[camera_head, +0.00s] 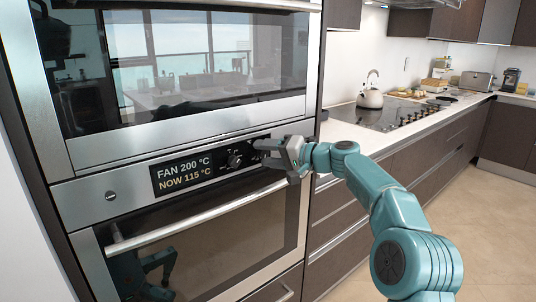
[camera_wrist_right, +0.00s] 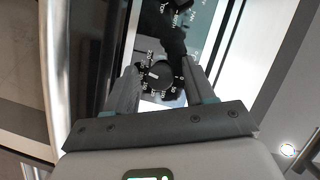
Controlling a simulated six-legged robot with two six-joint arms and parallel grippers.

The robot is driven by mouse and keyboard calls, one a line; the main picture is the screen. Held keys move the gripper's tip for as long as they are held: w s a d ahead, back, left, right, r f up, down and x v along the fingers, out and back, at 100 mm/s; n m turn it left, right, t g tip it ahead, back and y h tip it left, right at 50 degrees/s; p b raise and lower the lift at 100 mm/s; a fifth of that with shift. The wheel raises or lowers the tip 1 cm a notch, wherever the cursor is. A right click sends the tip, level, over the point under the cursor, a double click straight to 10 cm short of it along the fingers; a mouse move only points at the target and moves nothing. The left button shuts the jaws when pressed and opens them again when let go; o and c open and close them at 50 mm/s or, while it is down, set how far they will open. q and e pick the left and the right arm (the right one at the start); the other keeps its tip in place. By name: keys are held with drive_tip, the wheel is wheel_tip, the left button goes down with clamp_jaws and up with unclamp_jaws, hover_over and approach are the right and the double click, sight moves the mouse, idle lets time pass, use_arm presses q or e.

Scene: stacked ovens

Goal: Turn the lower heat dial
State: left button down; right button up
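The lower oven's control panel (camera_head: 217,163) has a display reading FAN 200 °C, NOW 115 °C. A dark round dial (camera_head: 235,160) with white markings sits right of the display. My right gripper (camera_head: 264,150) is at the panel's right part, just right of that dial, and covers what lies behind it. In the right wrist view, a dial with a ring of white markings (camera_wrist_right: 160,78) shows between the two fingers of my right gripper (camera_wrist_right: 160,88). The fingers are apart; whether they touch the dial I cannot tell. My left gripper is not in view.
The lower oven's handle bar (camera_head: 200,213) runs below the panel. The upper oven (camera_head: 190,62) is above. A counter with a hob (camera_head: 392,113) and a kettle (camera_head: 370,94) extends to the right.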

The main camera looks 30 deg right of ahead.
drive_tip(key=b+v, duration=0.2)
drive_tip(key=v, duration=1.4)
drive_tip(key=shift+s, duration=0.15)
drive_tip(key=shift+f, duration=0.1)
